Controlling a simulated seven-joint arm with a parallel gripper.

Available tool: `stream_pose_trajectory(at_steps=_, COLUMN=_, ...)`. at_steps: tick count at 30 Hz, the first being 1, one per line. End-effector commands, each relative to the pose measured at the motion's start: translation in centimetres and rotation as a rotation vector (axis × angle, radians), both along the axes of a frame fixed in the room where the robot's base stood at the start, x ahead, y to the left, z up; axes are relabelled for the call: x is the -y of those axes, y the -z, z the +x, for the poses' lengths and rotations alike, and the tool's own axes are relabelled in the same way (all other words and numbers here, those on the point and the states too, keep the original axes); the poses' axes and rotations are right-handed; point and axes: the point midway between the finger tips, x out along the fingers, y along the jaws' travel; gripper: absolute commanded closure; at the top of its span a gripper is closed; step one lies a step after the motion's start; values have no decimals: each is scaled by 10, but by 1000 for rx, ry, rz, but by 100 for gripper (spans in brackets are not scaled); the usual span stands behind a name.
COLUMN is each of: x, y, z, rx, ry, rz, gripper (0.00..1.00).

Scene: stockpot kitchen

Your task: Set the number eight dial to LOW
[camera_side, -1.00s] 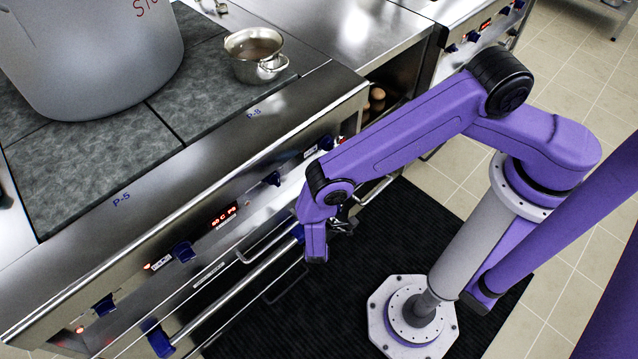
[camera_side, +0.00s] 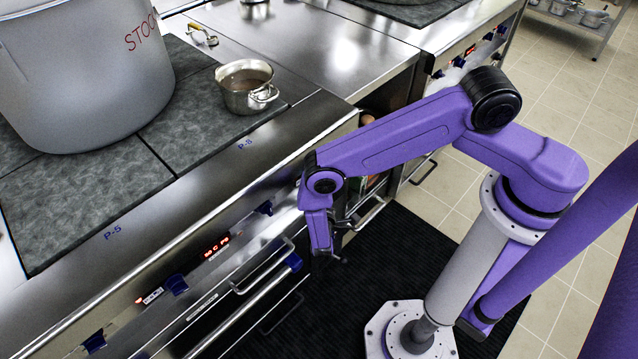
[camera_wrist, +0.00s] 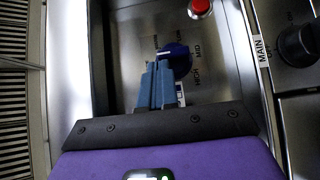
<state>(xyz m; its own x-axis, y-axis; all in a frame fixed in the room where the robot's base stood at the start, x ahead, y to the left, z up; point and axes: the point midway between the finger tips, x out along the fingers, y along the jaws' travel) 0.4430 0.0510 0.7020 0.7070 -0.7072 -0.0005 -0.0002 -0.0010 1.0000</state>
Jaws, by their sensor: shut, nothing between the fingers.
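My gripper (camera_wrist: 157,68) shows in the wrist view with its two blue-grey fingers together and nothing between them. A blue dial (camera_wrist: 180,60) on the steel panel lies just right of the fingertips and is partly covered by them. HIGH and MID read to its right; smaller marks above are hard to read. I cannot tell whether the fingers touch the dial or where its pointer stands. In the side view, my purple wrist hangs before the front panel, below the P-8 label (camera_side: 245,143). It hides that panel section, and the fingertips are not clear there.
A red button (camera_wrist: 201,8) and a black MAIN knob (camera_wrist: 298,45) are near the dial. Other blue dials (camera_side: 175,284), a red display (camera_side: 216,246) and an oven handle (camera_side: 255,305) line the front. A small pot (camera_side: 246,88) and a large stockpot (camera_side: 85,75) stand on top.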

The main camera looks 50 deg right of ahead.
Motion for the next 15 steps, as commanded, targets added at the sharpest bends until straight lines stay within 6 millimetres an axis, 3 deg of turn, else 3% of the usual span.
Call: stream_pose_trajectory(at_steps=15, x=1, y=-2, z=0, rx=0, ry=0, rz=102, gripper=100)
